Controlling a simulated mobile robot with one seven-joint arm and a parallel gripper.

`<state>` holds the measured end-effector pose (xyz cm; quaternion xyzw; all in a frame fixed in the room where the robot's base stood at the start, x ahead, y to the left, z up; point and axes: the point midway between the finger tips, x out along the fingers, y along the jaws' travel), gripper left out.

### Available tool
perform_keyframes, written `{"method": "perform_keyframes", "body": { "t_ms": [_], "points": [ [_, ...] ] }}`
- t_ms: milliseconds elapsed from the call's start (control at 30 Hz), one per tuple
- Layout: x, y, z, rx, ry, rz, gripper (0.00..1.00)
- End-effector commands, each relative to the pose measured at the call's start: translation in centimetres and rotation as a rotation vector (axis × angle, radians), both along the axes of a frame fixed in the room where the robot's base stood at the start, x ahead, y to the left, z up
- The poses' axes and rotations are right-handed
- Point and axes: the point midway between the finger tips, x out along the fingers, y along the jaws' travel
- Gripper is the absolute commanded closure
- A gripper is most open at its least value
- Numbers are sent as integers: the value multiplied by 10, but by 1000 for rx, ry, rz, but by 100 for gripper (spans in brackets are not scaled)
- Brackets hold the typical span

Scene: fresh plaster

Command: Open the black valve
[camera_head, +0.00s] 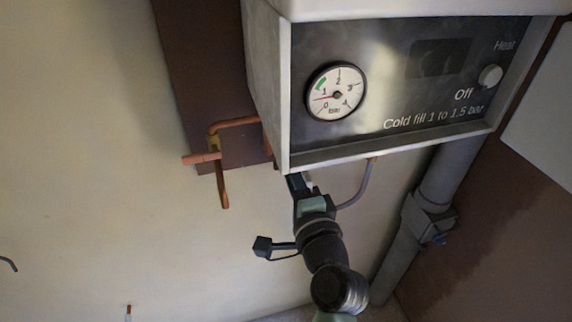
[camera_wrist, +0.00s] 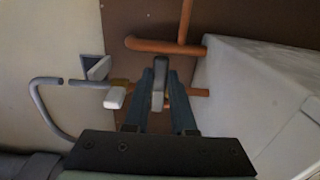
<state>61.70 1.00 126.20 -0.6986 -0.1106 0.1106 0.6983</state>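In the wrist view a dark grey lever (camera_wrist: 158,82) stands on the copper pipe by the boiler's side; it looks like the black valve's handle. My gripper (camera_wrist: 162,82) has one finger on each side of this lever, with little or no gap. I cannot tell whether the fingers press on it. A paler, whitish handle (camera_wrist: 114,98) sits on the same pipe line to the left. In the head view my gripper (camera_head: 295,182) is under the boiler's lower left corner, and the lever is hidden there.
The boiler (camera_head: 395,80) hangs close to my gripper; its side (camera_wrist: 245,95) is at right in the wrist view. Copper pipes (camera_head: 222,180) stick out left of it. A grey hose (camera_wrist: 42,105) curves at left, and a thick grey pipe (camera_head: 450,180) stands at right. Bare wall is left.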

Motion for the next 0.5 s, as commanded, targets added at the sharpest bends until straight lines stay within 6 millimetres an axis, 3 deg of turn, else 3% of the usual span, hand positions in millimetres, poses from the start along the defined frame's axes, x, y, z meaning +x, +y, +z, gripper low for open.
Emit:
{"method": "perform_keyframes", "body": {
  "t_ms": [267,500],
  "points": [
    [0,-1,5,37,13,0,100],
    [1,-6,23,340,113,-2,100]
  ]
}}
